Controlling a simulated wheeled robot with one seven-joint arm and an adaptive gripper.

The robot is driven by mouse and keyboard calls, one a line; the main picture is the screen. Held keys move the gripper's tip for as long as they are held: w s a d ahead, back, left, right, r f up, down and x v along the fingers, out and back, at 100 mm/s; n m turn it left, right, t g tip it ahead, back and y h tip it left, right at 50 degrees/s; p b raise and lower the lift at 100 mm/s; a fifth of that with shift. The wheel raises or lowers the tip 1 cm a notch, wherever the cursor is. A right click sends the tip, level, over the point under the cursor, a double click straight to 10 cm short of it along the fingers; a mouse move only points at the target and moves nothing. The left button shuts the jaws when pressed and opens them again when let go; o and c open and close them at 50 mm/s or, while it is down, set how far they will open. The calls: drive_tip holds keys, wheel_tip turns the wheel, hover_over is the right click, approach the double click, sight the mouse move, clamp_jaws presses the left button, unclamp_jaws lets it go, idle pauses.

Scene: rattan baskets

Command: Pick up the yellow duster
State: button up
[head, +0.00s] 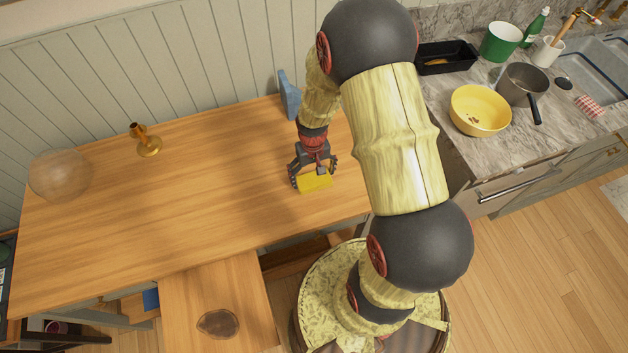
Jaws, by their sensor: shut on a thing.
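The yellow duster (316,182) is a small yellow block at the right part of the wooden table, in the head view. My gripper (314,172) is right over it, with a finger on each side, shut on the duster. The duster's upper part is partly hidden by the fingers. I cannot tell whether the duster touches the tabletop or is slightly above it.
A blue object (288,97) stands at the table's back edge behind my arm. A brass candle holder (148,142) and a round translucent bowl (60,175) are at the left. The wooden table's (190,205) middle is clear. A yellow bowl (480,109) sits on the right counter.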

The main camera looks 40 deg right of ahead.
drive_tip(key=shift+c, duration=0.8)
drive_tip(key=shift+r, duration=0.1)
drive_tip(key=shift+w+r, duration=0.1)
drive_tip(key=shift+r, duration=0.6)
drive_tip(key=s+a+r+p, duration=0.2)
drive_tip(key=s+r+p, duration=0.1)
drive_tip(key=s+r, duration=0.8)
drive_tip(key=shift+s+r, duration=0.25)
drive_tip(key=shift+s, duration=1.3)
